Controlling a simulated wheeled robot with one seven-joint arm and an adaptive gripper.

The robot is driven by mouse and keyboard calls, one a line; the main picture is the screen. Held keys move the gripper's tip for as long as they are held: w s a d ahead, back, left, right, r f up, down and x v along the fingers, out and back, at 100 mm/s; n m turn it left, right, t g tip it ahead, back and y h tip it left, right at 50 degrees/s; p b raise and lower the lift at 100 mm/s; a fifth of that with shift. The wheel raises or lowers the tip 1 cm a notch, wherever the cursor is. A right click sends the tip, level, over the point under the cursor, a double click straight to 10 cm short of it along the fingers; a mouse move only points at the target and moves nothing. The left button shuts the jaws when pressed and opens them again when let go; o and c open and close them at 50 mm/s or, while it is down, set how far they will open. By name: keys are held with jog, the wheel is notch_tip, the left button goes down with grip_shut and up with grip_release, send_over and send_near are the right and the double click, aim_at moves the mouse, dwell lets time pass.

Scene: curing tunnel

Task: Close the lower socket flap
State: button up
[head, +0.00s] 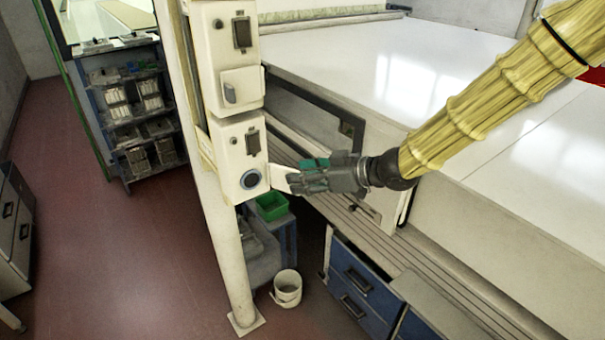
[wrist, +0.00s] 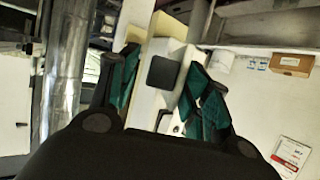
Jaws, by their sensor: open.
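The lower socket flap (head: 280,178) stands open, a pale plate sticking out from the box's right side. My gripper (head: 294,178), grey with green parts, is right at the flap, to the right of the socket. Its fingers partly cover the flap; contact cannot be told. In the wrist view my gripper (wrist: 165,72) is open, with the white box and its dark square between and beyond the green fingers.
An upper socket box (head: 225,45) with a shut flap (head: 240,87) sits above on the same white post (head: 232,265). A large white-topped machine (head: 420,70) lies behind and to the right. A green bin (head: 271,207) and white bucket (head: 287,287) stand below.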

jog(key=shift+w+a+f, duration=0.1)
jog(key=shift+w+a, duration=0.05)
jog(key=shift+a, duration=0.15)
grip_shut()
jog(key=shift+t, duration=0.3)
dwell(0.7)
